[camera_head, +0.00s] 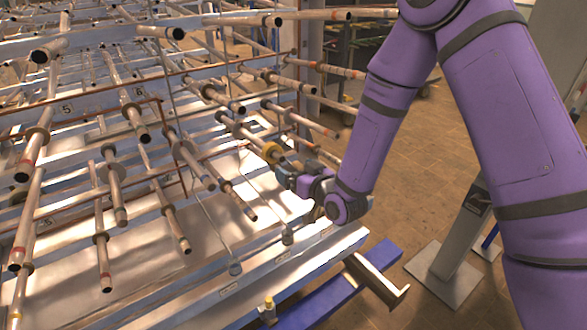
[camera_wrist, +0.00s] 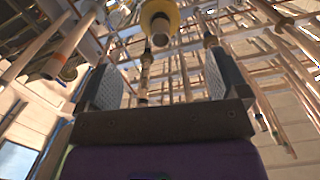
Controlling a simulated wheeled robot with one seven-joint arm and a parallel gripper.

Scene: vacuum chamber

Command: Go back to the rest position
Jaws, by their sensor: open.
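My purple arm comes from the right in the head view and ends at my gripper (camera_head: 278,170), which is at the right side of the pipe rack. In the wrist view my gripper (camera_wrist: 158,85) is open, its two grey pads spread apart. A pipe with a yellow collar (camera_wrist: 160,20) shows above and between the pads; I cannot tell if it touches either one. The rest position itself is not marked in view.
A metal ledge (camera_head: 250,285) and a blue beam (camera_head: 345,290) run along the front. A grey post (camera_head: 455,240) stands at right. Brown floor (camera_head: 425,150) lies open behind my arm.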

